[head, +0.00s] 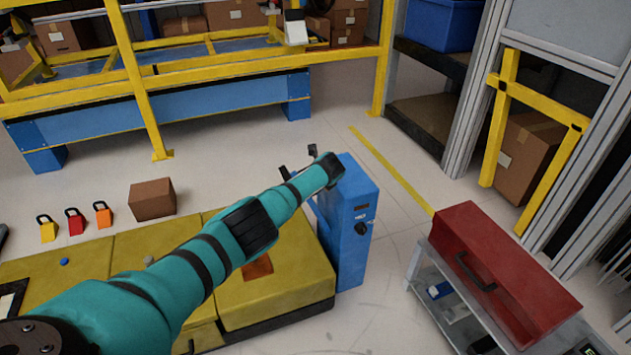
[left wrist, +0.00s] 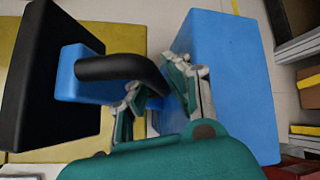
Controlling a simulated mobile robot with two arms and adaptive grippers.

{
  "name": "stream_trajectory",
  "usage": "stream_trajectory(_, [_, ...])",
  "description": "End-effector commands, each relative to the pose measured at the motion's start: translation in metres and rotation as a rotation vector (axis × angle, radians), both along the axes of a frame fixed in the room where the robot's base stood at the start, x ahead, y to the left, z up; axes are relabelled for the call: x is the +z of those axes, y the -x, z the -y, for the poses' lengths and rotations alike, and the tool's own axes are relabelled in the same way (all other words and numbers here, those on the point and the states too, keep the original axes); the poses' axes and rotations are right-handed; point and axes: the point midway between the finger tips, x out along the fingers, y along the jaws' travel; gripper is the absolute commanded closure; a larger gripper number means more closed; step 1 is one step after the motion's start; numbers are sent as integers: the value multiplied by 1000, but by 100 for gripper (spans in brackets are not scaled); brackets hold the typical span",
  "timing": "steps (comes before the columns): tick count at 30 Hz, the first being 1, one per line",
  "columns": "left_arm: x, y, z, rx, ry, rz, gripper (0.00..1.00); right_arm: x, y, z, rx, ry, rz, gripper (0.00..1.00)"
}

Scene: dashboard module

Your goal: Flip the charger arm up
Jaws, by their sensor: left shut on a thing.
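The blue charger box (head: 352,235) stands upright beside the yellow vehicle body, with a dark knob on its front. It fills the right middle of the left wrist view (left wrist: 232,85). The charger arm shows in the left wrist view as a blue block (left wrist: 88,88) with a black plate (left wrist: 45,80) at its left end and a curved black handle (left wrist: 125,68). My left gripper (left wrist: 160,95) is shut on the charger arm, beside the box; the exact contact is partly hidden. In the head view my teal arm covers most of the charger arm. My right gripper is not in view.
A red toolbox (head: 505,275) sits on a grey cart (head: 425,265) at the lower right. A cardboard box (head: 152,199) and several coloured padlocks (head: 75,222) stand beyond the yellow body (head: 285,295). A yellow frame (head: 135,80) runs behind. The floor behind the charger box is clear.

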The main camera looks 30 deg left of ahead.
Motion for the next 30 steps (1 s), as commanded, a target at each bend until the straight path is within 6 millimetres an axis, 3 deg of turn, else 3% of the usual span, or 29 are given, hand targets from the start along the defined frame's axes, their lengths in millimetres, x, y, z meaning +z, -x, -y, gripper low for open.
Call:
stream_trajectory(10, [-3, 1, 2, -2, 0, -8, 100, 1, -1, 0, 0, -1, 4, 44])
stream_trajectory(11, [-3, 2, 2, -2, 0, -8, 84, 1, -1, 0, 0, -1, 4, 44])
stream_trajectory(13, [-3, 2, 2, -2, 0, -8, 75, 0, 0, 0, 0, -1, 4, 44])
stream_trajectory(30, [9, 7, 8, -2, 2, -2, 75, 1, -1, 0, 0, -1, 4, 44])
